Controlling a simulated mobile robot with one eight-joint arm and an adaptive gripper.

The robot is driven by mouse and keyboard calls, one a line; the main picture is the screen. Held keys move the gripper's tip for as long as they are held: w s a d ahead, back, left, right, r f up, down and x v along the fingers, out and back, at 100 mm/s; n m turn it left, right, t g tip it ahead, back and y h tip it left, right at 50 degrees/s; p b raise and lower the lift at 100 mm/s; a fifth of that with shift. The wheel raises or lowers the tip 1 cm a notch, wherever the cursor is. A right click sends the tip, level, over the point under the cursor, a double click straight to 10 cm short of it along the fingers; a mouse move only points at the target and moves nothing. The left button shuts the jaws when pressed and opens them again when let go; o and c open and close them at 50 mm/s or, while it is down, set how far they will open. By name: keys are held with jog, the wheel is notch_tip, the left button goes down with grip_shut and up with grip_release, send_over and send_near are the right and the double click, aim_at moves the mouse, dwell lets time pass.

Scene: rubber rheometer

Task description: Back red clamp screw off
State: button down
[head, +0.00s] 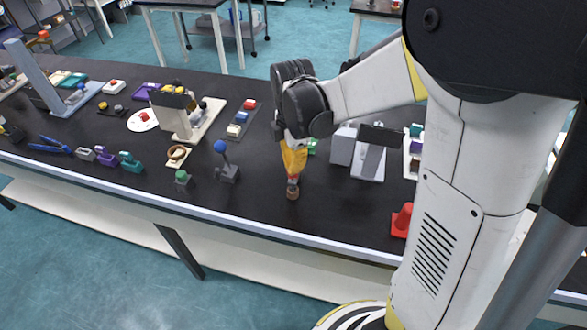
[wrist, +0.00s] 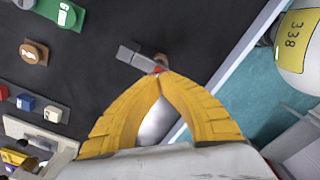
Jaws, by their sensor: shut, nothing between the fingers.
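My gripper (head: 293,174) points down over the front middle of the black bench, its yellow fingers shut with nothing between them. In the wrist view the fingertips (wrist: 162,73) meet right beside a small red piece (wrist: 157,70), which looks like the clamp screw. The red piece is at the end of a grey block (wrist: 132,57), with a brownish round part (wrist: 161,60) behind it. In the head view a small brown base (head: 292,194) stands under the fingertips, and the fingers hide most of what is above it. I cannot tell whether the tips touch the red piece.
A blue-knobbed lever (head: 220,148) and a green button (head: 182,176) stand to the left. A grey device (head: 368,160) stands behind right. The bench around the brown base is clear.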

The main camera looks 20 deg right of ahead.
jog(key=n, duration=0.4)
jog(key=shift+n, duration=0.3)
jog(key=c, duration=1.2)
grip_release()
jog(key=m, duration=1.3)
jog(key=shift+m+b, duration=0.3)
jog(key=m, duration=0.4)
jog(key=shift+m, duration=0.4)
